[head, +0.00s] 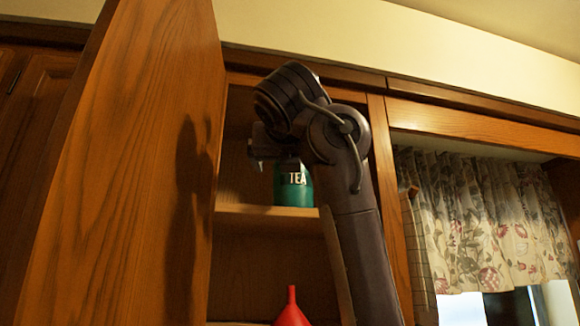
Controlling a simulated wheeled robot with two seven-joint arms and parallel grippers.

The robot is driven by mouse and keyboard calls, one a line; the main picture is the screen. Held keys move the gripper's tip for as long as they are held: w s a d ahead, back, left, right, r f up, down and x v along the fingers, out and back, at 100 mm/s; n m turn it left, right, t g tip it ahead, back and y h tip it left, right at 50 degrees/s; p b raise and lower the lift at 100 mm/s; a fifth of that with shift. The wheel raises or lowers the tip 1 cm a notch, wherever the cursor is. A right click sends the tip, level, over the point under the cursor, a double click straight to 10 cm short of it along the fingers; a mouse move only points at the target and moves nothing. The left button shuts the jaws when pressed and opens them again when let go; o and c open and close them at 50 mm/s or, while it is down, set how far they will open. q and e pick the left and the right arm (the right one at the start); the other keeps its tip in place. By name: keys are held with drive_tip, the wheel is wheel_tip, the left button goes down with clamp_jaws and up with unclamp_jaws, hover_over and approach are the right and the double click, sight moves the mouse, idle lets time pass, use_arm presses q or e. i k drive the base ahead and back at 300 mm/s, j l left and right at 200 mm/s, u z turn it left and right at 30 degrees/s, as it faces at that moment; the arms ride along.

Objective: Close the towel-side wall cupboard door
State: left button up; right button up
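The wooden wall cupboard door (125,170) stands wide open on the left, swung out toward me. The open cupboard (262,262) is behind it, with a checked towel (421,255) hanging to its right. My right arm rises from the bottom, right of centre, in front of the opening. My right gripper (262,155) is at the opening, in front of or beside a green TEA canister, and apart from the door in this view. Its fingers are small and dark, so I cannot tell whether they are open. My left gripper is out of view.
The green TEA canister (294,190) stands on the cupboard shelf (262,212). A red funnel-shaped object (291,311) shows at the bottom. A window with a flowered curtain (490,215) is on the right. Another closed cupboard door (38,120) is at far left.

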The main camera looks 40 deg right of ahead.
sight(112, 230)
drive_tip(key=k+j, duration=0.35)
drive_tip(key=j, duration=0.15)
drive_tip(key=k+j, duration=0.35)
drive_tip(key=j, duration=0.2)
drive_tip(key=k+j, duration=0.75)
drive_tip(key=j, duration=0.3)
